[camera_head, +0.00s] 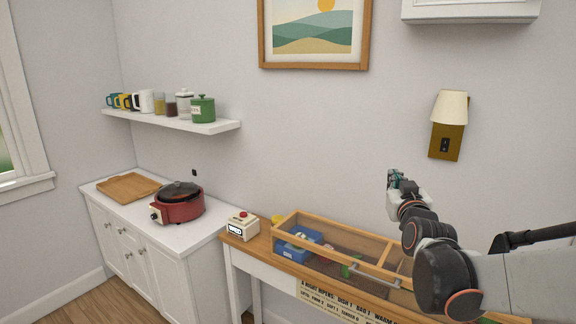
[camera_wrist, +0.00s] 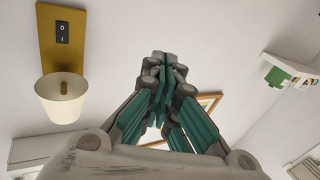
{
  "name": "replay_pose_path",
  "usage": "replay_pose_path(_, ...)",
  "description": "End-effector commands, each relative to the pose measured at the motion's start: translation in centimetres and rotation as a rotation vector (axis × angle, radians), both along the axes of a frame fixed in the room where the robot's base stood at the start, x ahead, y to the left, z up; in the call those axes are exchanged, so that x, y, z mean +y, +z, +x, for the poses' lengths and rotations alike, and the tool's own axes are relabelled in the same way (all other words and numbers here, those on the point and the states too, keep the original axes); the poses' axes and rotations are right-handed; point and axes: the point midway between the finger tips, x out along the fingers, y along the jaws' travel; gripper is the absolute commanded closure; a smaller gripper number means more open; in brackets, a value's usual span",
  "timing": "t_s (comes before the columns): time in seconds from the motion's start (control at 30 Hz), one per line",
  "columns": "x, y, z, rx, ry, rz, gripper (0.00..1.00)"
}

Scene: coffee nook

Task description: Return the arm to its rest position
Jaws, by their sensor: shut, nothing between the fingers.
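My gripper (camera_head: 393,178) is raised in the air at the right of the head view, above the wooden display case. It is empty. In the wrist view its green-padded fingers (camera_wrist: 163,70) come together at the tips. My arm reaches in from the right edge of the head view, with dark joints and red-orange rings. The gripper touches nothing that I can see.
A brass wall lamp (camera_head: 445,142) is on the wall right of my gripper; it also shows in the wrist view (camera_wrist: 62,98). Below are the wooden case (camera_head: 282,224), a red-button box (camera_head: 242,226) and a red cooker (camera_head: 180,208). A shelf (camera_head: 215,127) holds mugs and jars. The wall's middle is clear.

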Motion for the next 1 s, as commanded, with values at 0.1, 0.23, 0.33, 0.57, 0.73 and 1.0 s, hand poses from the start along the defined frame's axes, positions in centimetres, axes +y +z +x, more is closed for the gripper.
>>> replay_pose_path(0.1, 1.9, -1.0, -3.3, 0.122, 0.039, 0.023, 1.0)
replay_pose_path(0.23, 3.7, -2.6, -7.3, 0.259, 0.071, 0.046, 1.0)
replay_pose_path(0.33, 4.7, -4.1, -10.7, 0.366, 0.088, 0.064, 1.0)
replay_pose_path(0.57, 6.5, -8.4, -19.5, 0.613, 0.102, 0.097, 1.0)
replay_pose_path(0.73, 7.1, -11.8, -26.4, 0.787, 0.091, 0.117, 1.0)
replay_pose_path(1.0, 7.2, -15.0, -32.8, 0.946, 0.063, 0.13, 1.0)
